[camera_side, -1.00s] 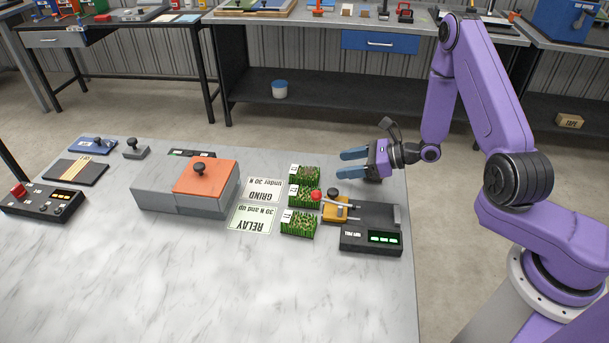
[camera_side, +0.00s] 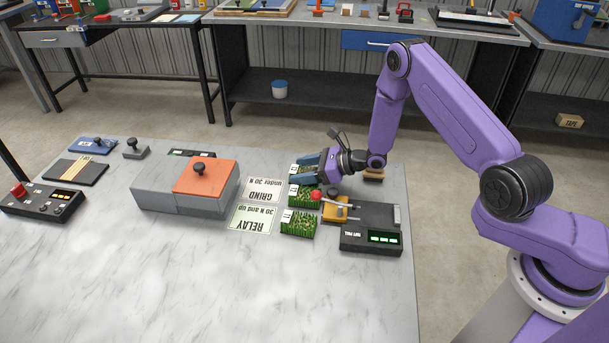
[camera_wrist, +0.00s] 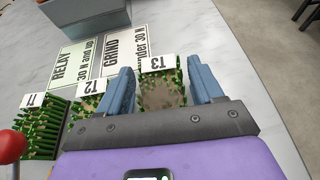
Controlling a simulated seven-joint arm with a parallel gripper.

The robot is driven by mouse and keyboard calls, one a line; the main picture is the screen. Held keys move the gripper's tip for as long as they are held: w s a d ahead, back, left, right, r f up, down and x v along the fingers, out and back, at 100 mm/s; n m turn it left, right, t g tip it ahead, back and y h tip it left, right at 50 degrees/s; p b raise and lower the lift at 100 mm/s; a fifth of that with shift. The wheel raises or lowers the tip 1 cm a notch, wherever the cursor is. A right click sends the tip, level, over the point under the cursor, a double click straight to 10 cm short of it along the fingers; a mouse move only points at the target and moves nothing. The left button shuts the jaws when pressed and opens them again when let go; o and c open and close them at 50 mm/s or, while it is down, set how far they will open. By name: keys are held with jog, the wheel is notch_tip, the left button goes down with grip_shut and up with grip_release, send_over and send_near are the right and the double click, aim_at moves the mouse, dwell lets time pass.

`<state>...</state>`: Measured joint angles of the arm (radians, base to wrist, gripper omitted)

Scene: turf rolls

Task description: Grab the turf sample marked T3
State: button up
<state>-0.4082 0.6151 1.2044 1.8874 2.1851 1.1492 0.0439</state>
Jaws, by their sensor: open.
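The turf sample marked T3 (camera_wrist: 163,90) is a small green-and-brown block with a white tag at its far edge in the wrist view. My gripper (camera_wrist: 166,82) is open, with one blue finger on each side of T3. Whether the fingers touch it I cannot tell. In the side view my gripper (camera_side: 306,168) is low over the farthest turf block and hides most of it. T2 (camera_wrist: 87,103) and T1 (camera_wrist: 42,127) stand in a row to the left in the wrist view. In the side view T2 (camera_side: 302,196) and T1 (camera_side: 298,225) are nearer the camera.
A fixture with a yellow clamp (camera_side: 336,209), a red knob and a green display stands right of the turf row. GRIND (camera_side: 262,189) and RELAY (camera_side: 251,219) cards lie left of it. A grey box with an orange lid (camera_side: 205,177) is farther left.

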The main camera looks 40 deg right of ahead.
jog(key=shift+w+a+f, duration=0.1)
jog(key=shift+w+a, duration=0.05)
jog(key=c, duration=0.8)
